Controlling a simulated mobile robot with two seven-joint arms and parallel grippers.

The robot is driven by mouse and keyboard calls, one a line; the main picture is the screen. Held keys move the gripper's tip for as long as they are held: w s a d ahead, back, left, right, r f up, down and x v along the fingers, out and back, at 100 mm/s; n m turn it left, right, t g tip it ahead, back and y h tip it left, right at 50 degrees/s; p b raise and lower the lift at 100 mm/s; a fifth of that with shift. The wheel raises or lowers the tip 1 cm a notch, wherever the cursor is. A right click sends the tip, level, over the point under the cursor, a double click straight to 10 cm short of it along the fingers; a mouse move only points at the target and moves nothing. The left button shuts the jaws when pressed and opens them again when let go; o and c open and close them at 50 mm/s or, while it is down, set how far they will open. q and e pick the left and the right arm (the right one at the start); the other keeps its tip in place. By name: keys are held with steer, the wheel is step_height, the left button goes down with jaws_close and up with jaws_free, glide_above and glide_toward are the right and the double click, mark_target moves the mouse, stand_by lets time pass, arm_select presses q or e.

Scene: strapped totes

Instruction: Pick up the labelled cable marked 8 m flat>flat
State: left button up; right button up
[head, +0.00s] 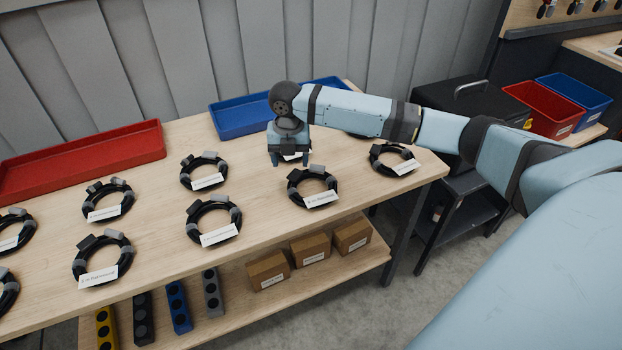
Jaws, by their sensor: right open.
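Several coiled black cables with white labels lie in two rows on the wooden table. They include a back-row cable (184,175), a front-row cable (234,215), one right of it (296,195) and one near the right end (376,160). The label print is too small to read, so I cannot tell which is 8 m flat>flat. My right gripper (290,161) points down at the back row, open, with a bit of white label showing between its fingers. The gripper hides most of what lies there. My left gripper is not in view.
A red tray (90,160) and a blue tray (235,121) stand along the table's back edge, near the grey wall. Small brown boxes (310,247) and power strips (178,306) are on the lower shelf. A black case (450,98) stands right of the table.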

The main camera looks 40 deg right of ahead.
mark_target(293, 184)
step_height(293, 184, down, 4)
steer(key=shift+r, duration=0.15)
steer(key=shift+s+d+f+b, duration=0.1)
steer(key=shift+f+b, duration=0.1)
steer(key=shift+f, duration=1.2)
steer(key=shift+s+f+b, duration=0.1)
steer(key=shift+f+b, duration=0.1)
steer(key=shift+f, duration=1.15)
steer(key=shift+c, duration=0.5)
steer(key=shift+r, duration=0.1)
steer(key=c, duration=1.1)
